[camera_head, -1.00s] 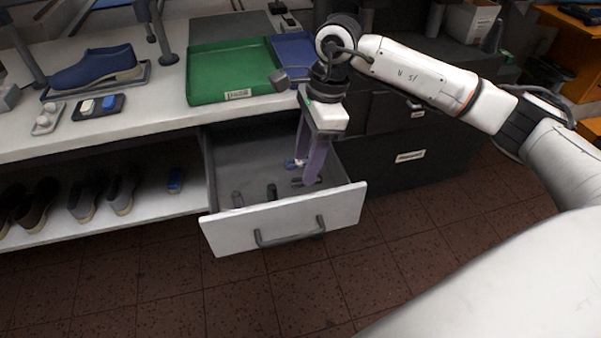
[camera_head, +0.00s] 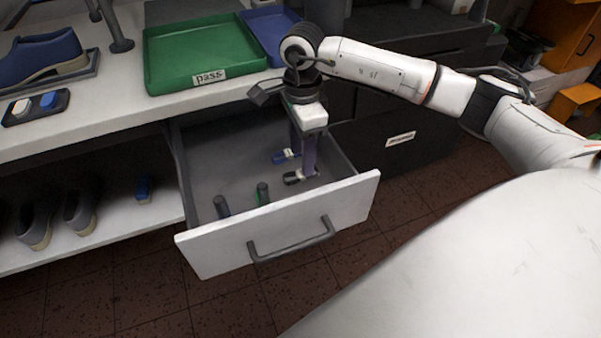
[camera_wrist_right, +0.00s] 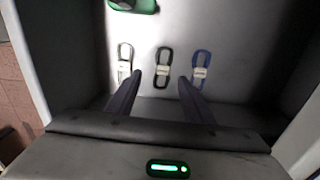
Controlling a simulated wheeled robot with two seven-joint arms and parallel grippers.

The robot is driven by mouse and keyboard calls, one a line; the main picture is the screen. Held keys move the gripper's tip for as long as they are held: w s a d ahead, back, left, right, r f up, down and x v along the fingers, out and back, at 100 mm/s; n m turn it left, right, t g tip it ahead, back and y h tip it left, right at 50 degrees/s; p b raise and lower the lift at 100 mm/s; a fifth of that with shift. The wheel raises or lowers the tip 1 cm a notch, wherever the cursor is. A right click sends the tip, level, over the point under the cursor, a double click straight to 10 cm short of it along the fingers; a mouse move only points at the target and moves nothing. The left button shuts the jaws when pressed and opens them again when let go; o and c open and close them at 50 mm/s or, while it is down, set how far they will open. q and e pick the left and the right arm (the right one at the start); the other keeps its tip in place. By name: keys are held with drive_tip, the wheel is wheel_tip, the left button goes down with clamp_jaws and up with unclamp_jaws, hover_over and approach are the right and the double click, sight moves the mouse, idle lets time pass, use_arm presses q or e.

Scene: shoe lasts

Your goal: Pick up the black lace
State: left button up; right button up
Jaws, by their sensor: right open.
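The black lace (camera_wrist_right: 163,67) is a small looped bundle with a pale band. It lies on the floor of the open drawer (camera_head: 220,248), and in the head view it shows (camera_head: 292,179) beside my fingers. In the right wrist view it lies between a blue lace (camera_wrist_right: 201,70) on the right and a pale grey lace (camera_wrist_right: 125,66) on the left. My right gripper (camera_wrist_right: 160,92) is open and empty, its fingers pointing down into the drawer, one either side of the black lace in the picture. The fingers partly hide the laces in the head view. My left gripper is out of view.
The drawer's front and side walls surround my fingers. Above are a green tray (camera_head: 205,55) marked "pass" and a blue tray (camera_head: 262,38). Shoes stand on the lower left shelf.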

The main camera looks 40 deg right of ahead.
sight(300, 173)
drive_tip(key=f, duration=0.5)
drive_tip(key=shift+w+a+f, duration=0.1)
drive_tip(key=shift+w+f, duration=0.1)
drive_tip(key=shift+w, duration=0.15)
drive_tip(key=c, duration=1.1)
